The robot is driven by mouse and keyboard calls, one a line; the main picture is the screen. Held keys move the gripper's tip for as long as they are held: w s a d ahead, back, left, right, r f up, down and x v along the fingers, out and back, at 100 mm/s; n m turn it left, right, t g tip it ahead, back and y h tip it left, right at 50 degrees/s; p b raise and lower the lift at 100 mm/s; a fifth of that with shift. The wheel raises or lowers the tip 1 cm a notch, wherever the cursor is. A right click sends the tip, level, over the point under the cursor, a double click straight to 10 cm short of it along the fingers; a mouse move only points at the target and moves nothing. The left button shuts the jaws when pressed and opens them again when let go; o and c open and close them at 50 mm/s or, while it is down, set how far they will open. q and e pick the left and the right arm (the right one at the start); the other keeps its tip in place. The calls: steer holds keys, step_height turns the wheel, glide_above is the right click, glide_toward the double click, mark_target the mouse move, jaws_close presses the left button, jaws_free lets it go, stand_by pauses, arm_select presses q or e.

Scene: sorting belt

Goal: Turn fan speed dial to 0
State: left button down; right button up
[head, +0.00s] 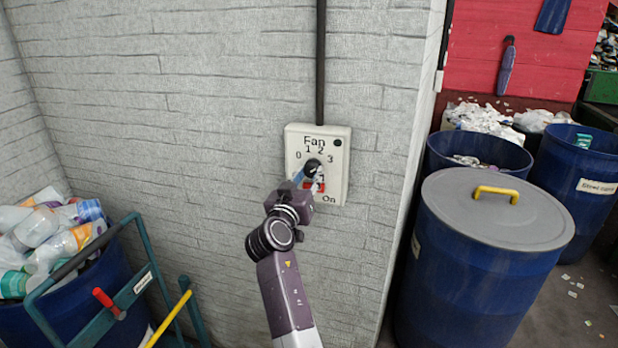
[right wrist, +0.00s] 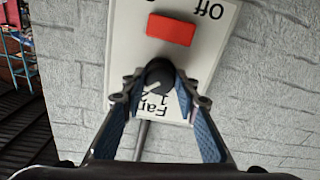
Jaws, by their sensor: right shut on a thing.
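The white fan control panel (head: 334,182) is fixed to the grey brick wall, marked Fan, 0, 1, 2, 3 and On. Its round black dial (head: 313,166) sits in the upper middle. In the right wrist view the dial (right wrist: 160,77) shows a pale pointer mark slanting to the lower left; I cannot tell for sure which number it meets. My right gripper (head: 308,175) is at the panel, its two blue-padded fingers closed on opposite sides of the dial. A red switch (right wrist: 171,30) lies below the dial on the panel, partly hidden by the gripper in the head view. My left gripper is not in view.
A black conduit (head: 320,60) runs up from the panel. A lidded blue barrel (head: 470,275) stands at the right, with open barrels behind it. At the lower left are a bin of plastic bottles (head: 45,235) and a teal cart frame (head: 80,268). The wall around the panel is clear.

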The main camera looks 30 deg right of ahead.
steer(key=shift+n, duration=0.9)
steer(key=n, duration=0.2)
steer(key=shift+r+n, duration=0.15)
steer(key=shift+n, duration=0.15)
steer(key=n, duration=0.2)
steer(key=shift+n+p, duration=0.35)
steer(key=shift+n, duration=0.05)
steer(key=n+p, duration=0.1)
steer(key=n, duration=0.1)
steer(key=shift+r+n, duration=0.15)
steer(key=shift+n, duration=0.25)
steer(key=n+p, duration=0.2)
steer(key=n, duration=0.1)
steer(key=shift+d+n, duration=0.1)
steer(key=shift+n, duration=0.2)
steer(key=n+p, duration=0.2)
steer(key=n, duration=0.1)
steer(key=shift+r+n, duration=0.1)
steer(key=shift+n, duration=0.2)
steer(key=shift+n+p, duration=0.75)
steer(key=shift+n, duration=1.55)
steer(key=shift+p, duration=0.3)
